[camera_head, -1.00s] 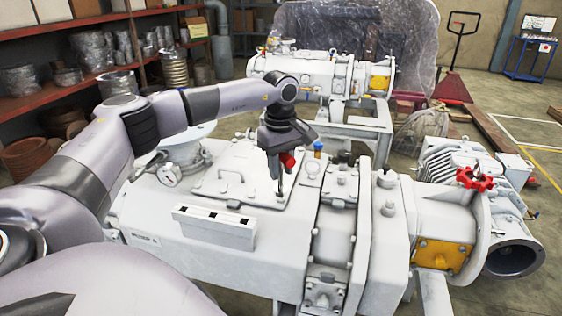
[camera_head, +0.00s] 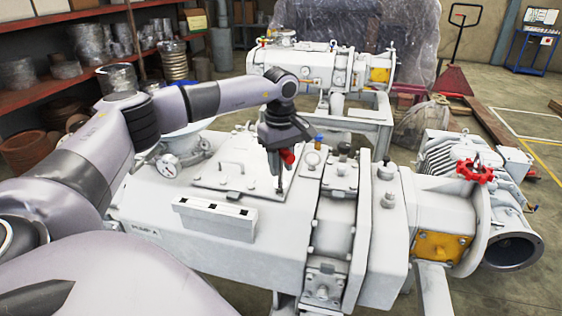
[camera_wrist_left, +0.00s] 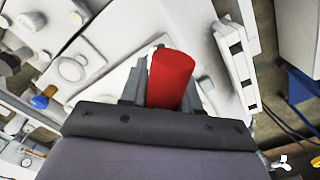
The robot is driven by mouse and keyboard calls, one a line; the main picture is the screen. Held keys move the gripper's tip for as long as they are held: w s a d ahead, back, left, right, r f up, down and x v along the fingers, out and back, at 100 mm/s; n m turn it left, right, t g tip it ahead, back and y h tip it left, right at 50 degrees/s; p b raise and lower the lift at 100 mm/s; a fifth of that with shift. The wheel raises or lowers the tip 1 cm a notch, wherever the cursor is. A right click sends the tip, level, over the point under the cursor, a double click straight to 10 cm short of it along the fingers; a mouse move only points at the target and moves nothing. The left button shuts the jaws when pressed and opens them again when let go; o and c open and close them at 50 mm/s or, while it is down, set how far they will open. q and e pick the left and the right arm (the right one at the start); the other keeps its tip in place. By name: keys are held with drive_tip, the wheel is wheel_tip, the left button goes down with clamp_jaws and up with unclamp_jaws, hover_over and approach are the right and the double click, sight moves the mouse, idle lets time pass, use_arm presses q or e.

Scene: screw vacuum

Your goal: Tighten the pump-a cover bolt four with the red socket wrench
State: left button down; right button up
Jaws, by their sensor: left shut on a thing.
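Pump-a (camera_head: 165,245) is the large grey-white machine in the foreground, with its label on the front left. Its square cover plate (camera_head: 222,179) with a handle lies on top, with bolts near its edges. My left gripper (camera_head: 285,158) is above the right side of the cover, shut on the red socket wrench (camera_head: 288,156). The wrench's thin shaft points down toward the cover's right edge; I cannot tell whether its tip sits on a bolt. In the left wrist view the red handle (camera_wrist_left: 171,79) sits between the fingers. My right gripper is not in view.
A white slotted holder (camera_head: 214,220) sits on the pump's front edge. A pressure gauge (camera_head: 168,166) stands left of the cover. A red valve handwheel (camera_head: 475,170) is at the right. A second pump (camera_head: 305,68) stands behind.

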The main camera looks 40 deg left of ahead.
use_arm(q)
drive_tip(key=shift+r+p, duration=0.1)
drive_tip(key=shift+p, duration=0.25)
idle(0.5)
drive_tip(key=shift+f+b, duration=0.4)
drive_tip(key=shift+f, duration=0.3)
drive_tip(key=shift+m, duration=0.3)
idle(0.3)
